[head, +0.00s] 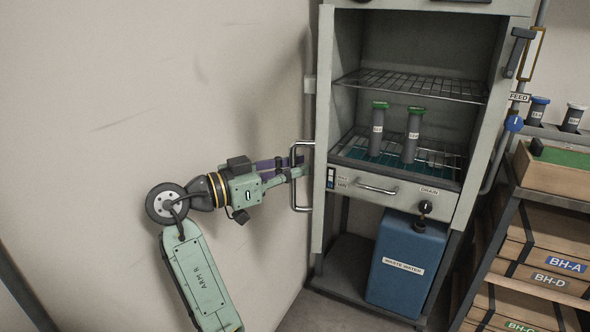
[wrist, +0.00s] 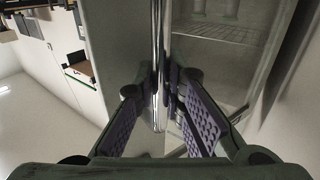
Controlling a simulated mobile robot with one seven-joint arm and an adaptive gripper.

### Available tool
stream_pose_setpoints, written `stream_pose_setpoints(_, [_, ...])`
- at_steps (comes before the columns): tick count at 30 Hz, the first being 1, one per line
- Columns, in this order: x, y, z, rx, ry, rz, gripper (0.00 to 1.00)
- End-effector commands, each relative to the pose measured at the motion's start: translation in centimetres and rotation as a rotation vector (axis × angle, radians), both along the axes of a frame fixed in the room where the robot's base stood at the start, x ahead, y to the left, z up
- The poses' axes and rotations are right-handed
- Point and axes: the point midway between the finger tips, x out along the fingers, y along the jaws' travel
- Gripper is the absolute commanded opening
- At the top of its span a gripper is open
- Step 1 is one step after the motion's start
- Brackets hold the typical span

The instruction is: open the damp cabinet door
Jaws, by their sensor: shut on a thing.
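The damp cabinet (head: 345,100) stands right of centre in the head view. Its door (head: 323,200) stands swung out to the left, seen nearly edge-on, so the inside is visible. The door's metal bar handle (head: 293,192) faces left; it also shows upright in the wrist view (wrist: 157,60). My gripper (head: 299,168) reaches in from the left at the handle's height. In the wrist view my gripper (wrist: 158,100) has its purple-padded fingers on both sides of the bar, shut on it. The exact contact is partly hidden.
Two green-capped tubes (head: 377,130) stand on the lower wire shelf. Below are a drawer (head: 380,187) and a blue waste water container (head: 407,265). A rack with wooden boxes (head: 555,257) stands at the right. A bare wall (head: 150,80) lies behind my arm.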

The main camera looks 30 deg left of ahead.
Motion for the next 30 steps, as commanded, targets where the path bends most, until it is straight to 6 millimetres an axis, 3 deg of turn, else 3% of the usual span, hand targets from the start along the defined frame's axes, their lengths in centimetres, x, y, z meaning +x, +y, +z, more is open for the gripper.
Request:
stream_pose_setpoints(10, [-0.1, 0.0, -0.1, 0.001, 0.002, -0.002, 0.32])
stream_pose_setpoints(20, [0.0, 0.0, 0.2, 0.002, 0.001, -0.001, 0.32])
stream_pose_setpoints(23, [0.0, 0.0, 1.3, 0.003, -0.001, -0.001, 0.32])
stream_pose_setpoints(30, [-0.1, 0.0, 6.0, 0.003, -0.004, 0.0, 0.32])
